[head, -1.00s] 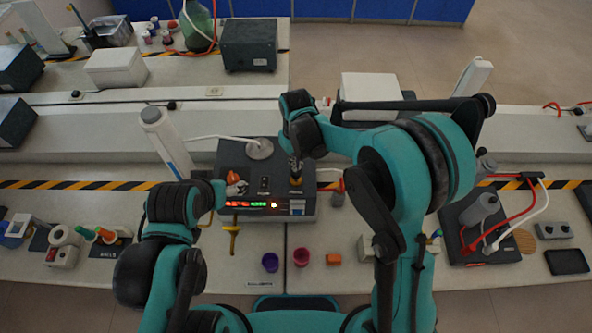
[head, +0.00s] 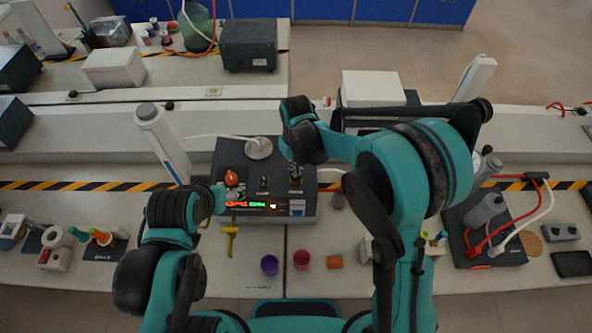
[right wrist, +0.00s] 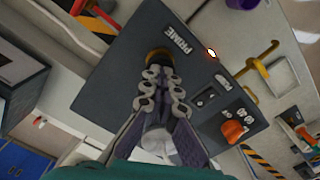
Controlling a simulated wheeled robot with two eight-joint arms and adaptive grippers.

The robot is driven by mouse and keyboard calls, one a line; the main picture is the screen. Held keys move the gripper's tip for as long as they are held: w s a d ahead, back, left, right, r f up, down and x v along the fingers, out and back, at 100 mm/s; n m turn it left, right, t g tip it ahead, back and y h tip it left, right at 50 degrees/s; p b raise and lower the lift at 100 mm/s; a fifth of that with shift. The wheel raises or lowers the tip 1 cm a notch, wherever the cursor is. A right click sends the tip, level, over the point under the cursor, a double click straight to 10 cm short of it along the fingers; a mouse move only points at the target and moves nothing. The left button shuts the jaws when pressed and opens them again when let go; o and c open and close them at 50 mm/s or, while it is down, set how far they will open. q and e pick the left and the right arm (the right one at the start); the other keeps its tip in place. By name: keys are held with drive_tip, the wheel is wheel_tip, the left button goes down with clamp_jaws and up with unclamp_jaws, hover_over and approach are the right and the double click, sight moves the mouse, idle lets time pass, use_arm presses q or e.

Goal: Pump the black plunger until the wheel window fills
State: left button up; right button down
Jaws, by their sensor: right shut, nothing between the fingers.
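A dark box (head: 226,158) marked PRIME in the right wrist view (right wrist: 136,40) stands on the bench. A brass collar (right wrist: 157,55) sits on its top beside that label. My right gripper (head: 295,172) is shut and empty, pointing down over the collar. Its fingertips also show in the right wrist view (right wrist: 160,75), at or just above the collar. They hide the black plunger, and I cannot tell whether they touch it. A small pale window (head: 297,207) is on the box front; its fill is too small to read. My left gripper (head: 221,199) is by the box's left front corner, its fingers unclear.
The box carries an orange knob (head: 231,179), a switch (head: 263,183) and a lit display (head: 245,205). A yellow tap (head: 230,240) projects in front. Purple (head: 270,265) and red (head: 301,260) cups and an orange block (head: 334,262) stand on the front bench.

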drive_tip(key=shift+r, duration=0.1)
drive_tip(key=shift+r+p, duration=1.1)
drive_tip(key=shift+r, duration=0.85)
drive_tip(key=shift+f, duration=0.1)
drive_tip(key=shift+f+b, duration=1.85)
drive_tip(key=shift+f, duration=0.15)
drive_tip(key=shift+r, duration=0.1)
drive_tip(key=shift+r+p, duration=1.25)
drive_tip(key=shift+r, duration=0.75)
